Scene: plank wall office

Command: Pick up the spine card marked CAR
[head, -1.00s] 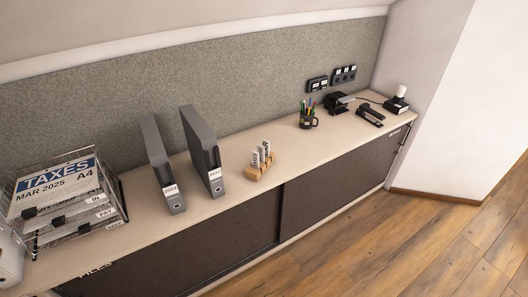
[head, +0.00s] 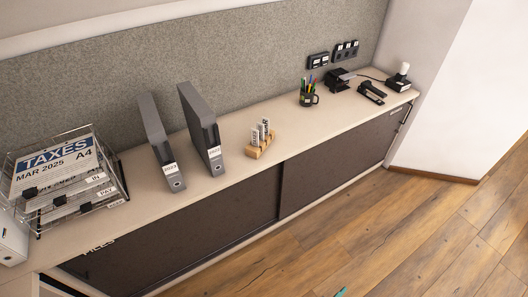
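Several white spine cards (head: 261,133) stand upright in a small wooden holder (head: 257,151) near the middle of the cabinet top. Their dark lettering is too small for me to tell which one is marked CAR. My gripper is not in the head view.
Two grey binders (head: 161,145) and (head: 203,132) stand left of the holder. A wire tray stack (head: 69,184) with papers is at the far left. A pen cup (head: 309,99), a stapler (head: 371,93) and other desk items stand right. The cabinet top (head: 232,188) is bare in front of the binders.

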